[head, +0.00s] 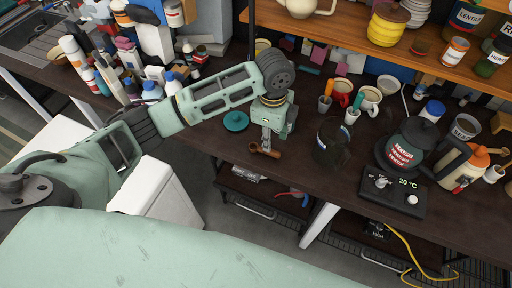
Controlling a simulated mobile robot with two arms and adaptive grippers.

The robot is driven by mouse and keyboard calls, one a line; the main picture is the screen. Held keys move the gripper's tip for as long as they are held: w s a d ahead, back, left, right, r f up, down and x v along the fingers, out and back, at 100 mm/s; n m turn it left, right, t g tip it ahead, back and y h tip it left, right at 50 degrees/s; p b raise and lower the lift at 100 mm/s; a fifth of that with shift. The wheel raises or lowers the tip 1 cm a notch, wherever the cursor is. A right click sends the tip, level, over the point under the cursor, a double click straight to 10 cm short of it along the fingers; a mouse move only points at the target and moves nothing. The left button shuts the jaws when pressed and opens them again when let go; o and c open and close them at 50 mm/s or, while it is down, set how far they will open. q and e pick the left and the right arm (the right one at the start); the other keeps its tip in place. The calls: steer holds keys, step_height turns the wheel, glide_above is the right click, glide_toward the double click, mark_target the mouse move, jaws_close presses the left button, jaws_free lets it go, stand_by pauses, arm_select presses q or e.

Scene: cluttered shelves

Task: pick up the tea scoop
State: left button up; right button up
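My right gripper is not in view.
A teal lid (236,121) lies just left of my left gripper. A dark glass jar (331,142) stands to the right. Mugs and bottles crowd the back, under a wooden shelf (345,24).

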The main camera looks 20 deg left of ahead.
arm_select(q)
steer(key=shift+w+a+r, duration=0.2)
steer(key=shift+w+a, duration=0.1)
steer(key=shift+a, duration=0.05)
steer(key=shift+f, duration=0.2)
step_height(320, 180, down, 6)
steer(key=shift+s+d+f+p, duration=0.15)
steer(key=shift+p, duration=1.05)
steer(key=shift+f, duration=0.4)
steer(key=shift+c, duration=0.2)
jaws_close()
